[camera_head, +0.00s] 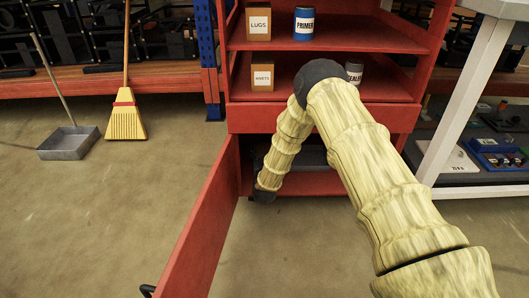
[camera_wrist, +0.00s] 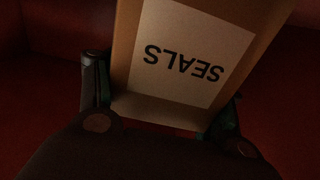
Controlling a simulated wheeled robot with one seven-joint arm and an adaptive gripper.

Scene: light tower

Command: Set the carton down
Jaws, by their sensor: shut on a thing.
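A brown carton with a white label reading SEALS, upside down in the wrist view (camera_wrist: 195,55), sits between the two fingers of my gripper (camera_wrist: 160,103). The fingers press on its left and right sides. Dark red surfaces (camera_wrist: 50,60) surround it in the wrist view. In the head view my arm bends down to the lower compartment of the red cabinet (camera_head: 262,119). The carton and my fingers cannot be made out there. I cannot tell whether the carton touches the surface under it.
A red door (camera_head: 205,225) stands open at the lower left. Shelves above hold a LUGS carton (camera_head: 258,22), a PRIMER can (camera_head: 304,24), another carton (camera_head: 262,76) and a partly hidden can (camera_head: 354,73). A white-framed bench (camera_head: 465,90) is right. A broom (camera_head: 126,120) and dustpan (camera_head: 68,143) stand left.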

